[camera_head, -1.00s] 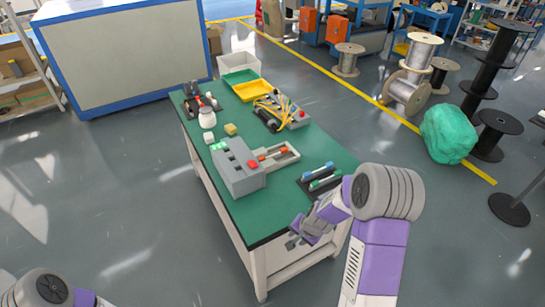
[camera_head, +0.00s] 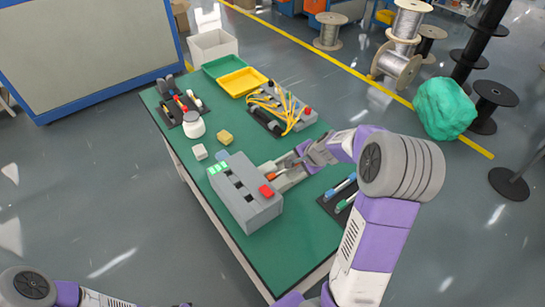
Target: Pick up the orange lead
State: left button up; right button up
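The orange lead seems to be the small orange-red piece (camera_head: 270,175) in the pale fixture beside the grey box (camera_head: 245,190); it is small and partly hidden. My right gripper (camera_head: 295,163) is over the right part of that fixture, with its fingers pointing left toward the orange piece. Whether the fingers touch it or are closed cannot be made out. My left forearm crosses the bottom left corner; its gripper is not clearly visible.
Yellow-orange cables (camera_head: 278,104) lie on a grey block behind the gripper. A yellow tray (camera_head: 243,82), a green tray (camera_head: 222,65) and a white bottle (camera_head: 194,124) stand farther back. A dark holder with blue and green pens (camera_head: 345,192) is at right. The front of the table is clear.

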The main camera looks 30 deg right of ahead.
jog(key=shift+w+f, duration=0.25)
jog(key=shift+f, duration=0.1)
jog(key=b+x, duration=0.3)
jog(key=x, duration=0.2)
jog(key=shift+s+a+f, duration=0.1)
jog(key=shift+f, duration=0.2)
jog(key=shift+w+f, duration=0.35)
jog(key=shift+f, duration=0.05)
jog(key=shift+r, duration=0.1)
grip_shut()
